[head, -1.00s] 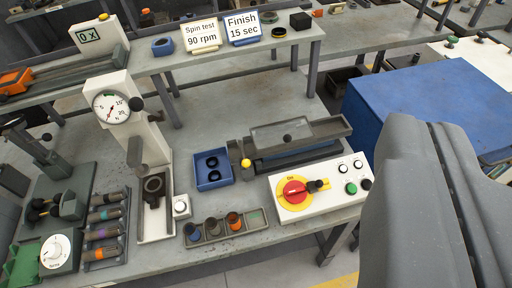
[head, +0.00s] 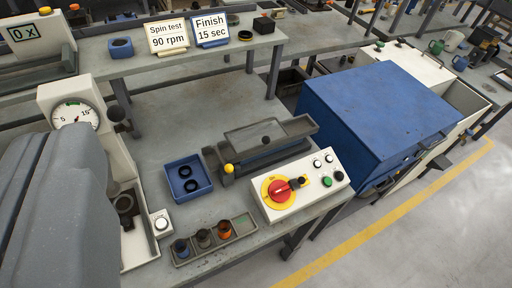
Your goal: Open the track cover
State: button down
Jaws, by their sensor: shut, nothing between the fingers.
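The track cover (head: 250,136) is a flat grey plate with a small dark knob on it. It lies on the long dark grey track unit (head: 300,127) in the middle of the bench. A yellow ball knob (head: 229,168) sits at the unit's left end. The cover looks shut, though its edges are hard to make out. A large grey part of my arm fills the lower left of the view. My gripper and its fingertips do not show.
A blue tray with black rings (head: 204,193), a control box with a red-yellow switch (head: 306,193) and a row of small cups in a holder (head: 180,261) stand close around the track. The press (head: 62,97) is left. A big blue cabinet (head: 365,95) stands right of the bench.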

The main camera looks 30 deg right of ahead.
aim_at(266, 140)
jog(key=u, duration=0.1)
jog(key=i, duration=1)
jog(key=z, duration=0.1)
